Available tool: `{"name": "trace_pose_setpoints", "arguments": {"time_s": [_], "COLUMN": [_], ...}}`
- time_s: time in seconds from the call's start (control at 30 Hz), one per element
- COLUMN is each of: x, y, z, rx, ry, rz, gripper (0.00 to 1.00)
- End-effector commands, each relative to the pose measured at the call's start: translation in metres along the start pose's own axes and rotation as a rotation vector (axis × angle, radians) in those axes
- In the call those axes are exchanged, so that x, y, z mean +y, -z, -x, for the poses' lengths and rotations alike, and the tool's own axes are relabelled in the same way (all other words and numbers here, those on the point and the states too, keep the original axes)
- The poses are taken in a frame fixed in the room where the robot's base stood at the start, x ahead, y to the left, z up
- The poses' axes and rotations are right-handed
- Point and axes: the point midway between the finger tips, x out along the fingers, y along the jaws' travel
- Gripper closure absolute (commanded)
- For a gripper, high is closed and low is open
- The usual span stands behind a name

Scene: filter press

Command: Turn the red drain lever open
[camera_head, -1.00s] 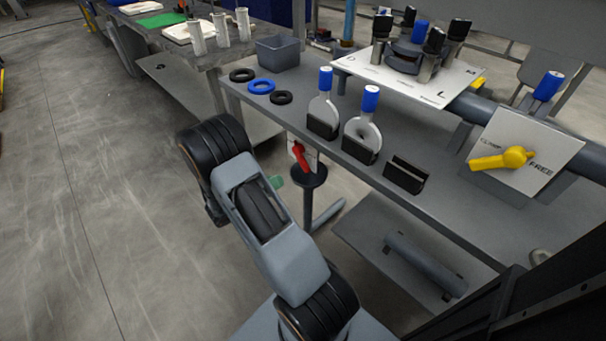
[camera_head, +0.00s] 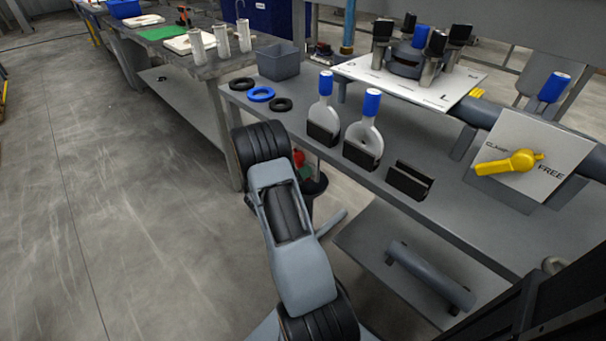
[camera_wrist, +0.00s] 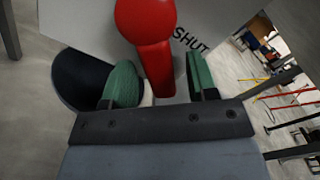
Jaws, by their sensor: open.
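The red drain lever (camera_wrist: 151,45) shows large in the wrist view, in front of a pale plate (camera_wrist: 85,20) with the word SHUT beside it. In the head view only a bit of the lever (camera_head: 298,158) shows, mostly hidden behind my arm. My gripper (camera_wrist: 160,85) is open in the wrist view, with one green-padded finger on each side of the lever's lower shaft. A gap shows between the shaft and the right finger. Whether the left finger touches the shaft I cannot tell. A dark round funnel-like part (camera_wrist: 75,78) lies at the left.
The grey bench (camera_head: 440,205) stands just right of my arm, with blue-handled paddles (camera_head: 364,140) in black holders and rings (camera_head: 261,94) on it. A yellow clamp lever (camera_head: 512,162) is at the right. The floor at left is clear.

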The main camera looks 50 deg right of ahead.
Motion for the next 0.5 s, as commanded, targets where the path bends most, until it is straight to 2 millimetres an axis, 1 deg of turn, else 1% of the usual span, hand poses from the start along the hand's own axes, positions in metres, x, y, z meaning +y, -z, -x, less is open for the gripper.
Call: {"name": "trace_pose_setpoints", "arguments": {"time_s": [0.13, 0.43, 0.5], "x": [-0.0001, -0.0002, -0.0002], "y": [0.0, -0.0002, -0.0002], "z": [-0.0069, -0.0079, -0.0079], "rx": [0.0, 0.0, 0.0], "ry": [0.0, 0.0, 0.0], "rz": [-0.001, -0.001, -0.001], "gripper": [0.47, 0.47, 0.53]}}
